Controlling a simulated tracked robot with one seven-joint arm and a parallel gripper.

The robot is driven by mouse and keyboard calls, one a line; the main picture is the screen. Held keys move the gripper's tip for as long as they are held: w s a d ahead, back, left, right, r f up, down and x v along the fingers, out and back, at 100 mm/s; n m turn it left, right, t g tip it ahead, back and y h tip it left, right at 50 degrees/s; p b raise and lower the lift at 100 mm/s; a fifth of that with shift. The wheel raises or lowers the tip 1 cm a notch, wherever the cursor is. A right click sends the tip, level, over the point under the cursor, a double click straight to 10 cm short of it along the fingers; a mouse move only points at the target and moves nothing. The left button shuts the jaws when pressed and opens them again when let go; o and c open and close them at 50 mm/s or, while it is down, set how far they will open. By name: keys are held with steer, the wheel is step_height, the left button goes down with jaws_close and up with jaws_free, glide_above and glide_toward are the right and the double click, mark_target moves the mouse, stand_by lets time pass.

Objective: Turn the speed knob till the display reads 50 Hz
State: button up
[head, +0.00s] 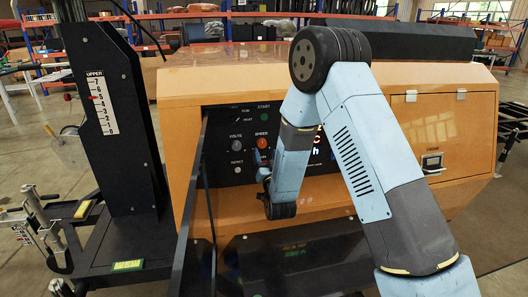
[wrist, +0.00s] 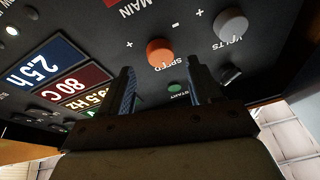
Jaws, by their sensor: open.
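The orange speed knob (head: 262,143) is on the black control panel in the head view. It also shows in the wrist view (wrist: 160,51), where the panel appears upside down. My gripper (wrist: 162,72) is open, its two fingers apart, with the knob showing beyond and between the tips. I see no contact with the knob. In the head view my gripper (head: 264,175) is just below the knob, partly hidden by my arm. A yellow-lettered display marked Hz (wrist: 88,101) is partly cut off by my gripper, so its full reading cannot be told.
The grey volts knob (wrist: 230,26) is beside the speed knob, with a green start button (wrist: 175,88) nearby. A black mast (head: 110,110) stands left of the orange housing (head: 455,125).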

steer(key=v, duration=1)
steer(key=shift+s, duration=0.2)
steer(key=shift+w, duration=0.1)
steer(key=w+d+r+g+h, duration=0.25)
steer(key=w+d+r, duration=0.25)
steer(key=r, duration=0.3)
steer(key=s+d+r+g, duration=0.5)
steer(key=d+r, duration=0.3)
steer(key=s+d+r+g+h, duration=0.1)
steer(key=s+d, duration=0.3)
steer(key=s, duration=0.5)
steer(key=s+d+r+g+h, duration=0.1)
steer(key=s+d+r+g, duration=0.3)
steer(key=s, duration=0.6)
steer(key=s+d+r+g+h, duration=0.2)
steer(key=s+d, duration=0.3)
steer(key=s, duration=0.5)
steer(key=shift+d+r+m, duration=0.25)
steer(key=shift+d+m, duration=0.05)
steer(key=shift+d, duration=0.1)
steer(key=shift+g, duration=0.25)
steer(key=shift+c, duration=0.3)
